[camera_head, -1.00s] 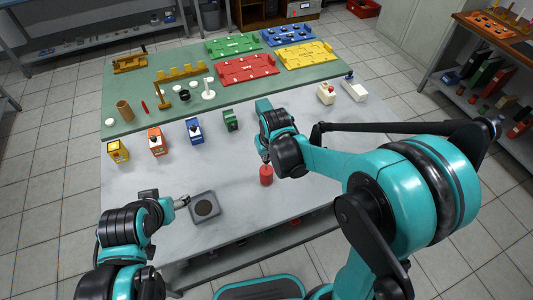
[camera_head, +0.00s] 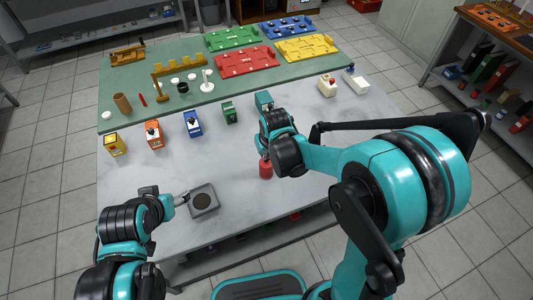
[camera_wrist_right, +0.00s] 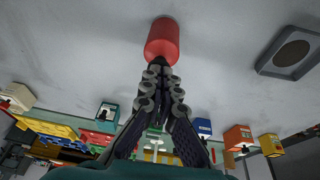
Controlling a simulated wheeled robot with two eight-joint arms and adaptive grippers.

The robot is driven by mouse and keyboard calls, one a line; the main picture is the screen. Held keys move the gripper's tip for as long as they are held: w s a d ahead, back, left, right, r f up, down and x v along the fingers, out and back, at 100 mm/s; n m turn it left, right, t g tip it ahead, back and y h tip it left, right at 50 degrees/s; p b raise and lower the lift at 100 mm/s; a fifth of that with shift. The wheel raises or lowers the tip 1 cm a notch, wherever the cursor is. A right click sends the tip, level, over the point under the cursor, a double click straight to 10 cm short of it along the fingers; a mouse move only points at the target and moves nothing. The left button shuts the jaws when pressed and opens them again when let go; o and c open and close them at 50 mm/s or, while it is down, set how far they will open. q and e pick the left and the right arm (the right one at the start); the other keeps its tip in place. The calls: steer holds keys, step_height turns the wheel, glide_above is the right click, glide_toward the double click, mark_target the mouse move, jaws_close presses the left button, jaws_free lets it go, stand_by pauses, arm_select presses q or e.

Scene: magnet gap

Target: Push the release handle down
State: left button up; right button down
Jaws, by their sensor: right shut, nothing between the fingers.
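A red cylinder (camera_head: 266,170) stands at the front middle of the pale table. No part is clearly marked as the release handle; this cylinder is the thing at my right fingertips. My right gripper (camera_head: 264,157) is shut and empty, its tips at the cylinder. In the right wrist view the closed fingers (camera_wrist_right: 161,66) point at the red cylinder (camera_wrist_right: 162,41) and overlap its near end; I cannot tell whether they touch. My left gripper (camera_head: 184,197) is beside a grey square pad with a dark disc (camera_head: 203,200); its jaws are too small to read.
A yellow box (camera_head: 115,144), an orange box (camera_head: 154,134), a blue box (camera_head: 193,124) and a green box (camera_head: 229,112) stand in a row behind. Coloured trays (camera_head: 247,62) lie on the green mat (camera_head: 210,93).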

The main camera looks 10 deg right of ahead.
steer(key=p+v, duration=0.6)
steer(key=v, duration=0.7)
steer(key=shift+w+a+r+p, duration=0.2)
steer(key=shift+r+p, duration=0.1)
steer(key=shift+r, duration=0.2)
steer(key=s+d+m+t+b, duration=0.1)
steer(key=s+d+b, duration=0.1)
steer(key=s, duration=0.5)
steer(key=s+d+r+m+t+b, duration=0.1)
steer(key=s+d+t, duration=0.1)
steer(key=s+d, duration=0.3)
steer(key=shift+s+b, duration=0.35)
steer(key=shift+s, duration=0.8)
